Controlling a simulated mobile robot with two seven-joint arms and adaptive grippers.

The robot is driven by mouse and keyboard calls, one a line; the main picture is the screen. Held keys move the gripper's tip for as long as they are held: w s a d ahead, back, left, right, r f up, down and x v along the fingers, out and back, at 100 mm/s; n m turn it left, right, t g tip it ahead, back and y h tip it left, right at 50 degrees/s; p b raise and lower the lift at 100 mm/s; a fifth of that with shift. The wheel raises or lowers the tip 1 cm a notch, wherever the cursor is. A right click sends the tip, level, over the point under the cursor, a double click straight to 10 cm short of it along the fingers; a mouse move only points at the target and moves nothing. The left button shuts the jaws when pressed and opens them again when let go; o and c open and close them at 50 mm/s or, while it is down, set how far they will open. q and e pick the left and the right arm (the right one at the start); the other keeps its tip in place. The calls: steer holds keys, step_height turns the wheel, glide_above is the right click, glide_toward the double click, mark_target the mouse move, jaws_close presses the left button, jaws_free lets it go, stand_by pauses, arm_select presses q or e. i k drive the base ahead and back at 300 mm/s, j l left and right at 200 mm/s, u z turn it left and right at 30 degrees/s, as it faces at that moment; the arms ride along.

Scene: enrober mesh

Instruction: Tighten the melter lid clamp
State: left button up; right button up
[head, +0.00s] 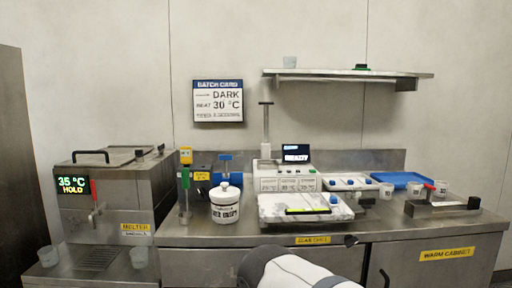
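The melter (128,196) is a steel box at the left with a yellow label and a display (72,184) reading 35 °C HOLD. Its flat lid (118,156) lies on top and carries a black handle (91,154). A small dark fitting (139,154) stands at the lid's right front; it may be the clamp, but it is too small to tell how tight it is. A red-handled tap (95,195) is on the melter's front. Neither gripper shows. Only a white and grey link of my arm is visible at the bottom middle, well right of the melter.
Clear cups stand by the drip grate (98,258) below the tap. The steel counter (195,233) right of the melter holds a white pot (225,204), a machine with a screen (296,153), a blue tray (402,179) and several cups. A shelf (345,73) hangs above.

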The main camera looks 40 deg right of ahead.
mark_target(160, 147)
steer(key=z, duration=0.5)
steer(key=i+l+u, duration=0.15)
steer(key=i+u, duration=0.15)
steer(key=i, duration=0.2)
steer(key=i+l+u, duration=0.3)
steer(key=i, duration=0.25)
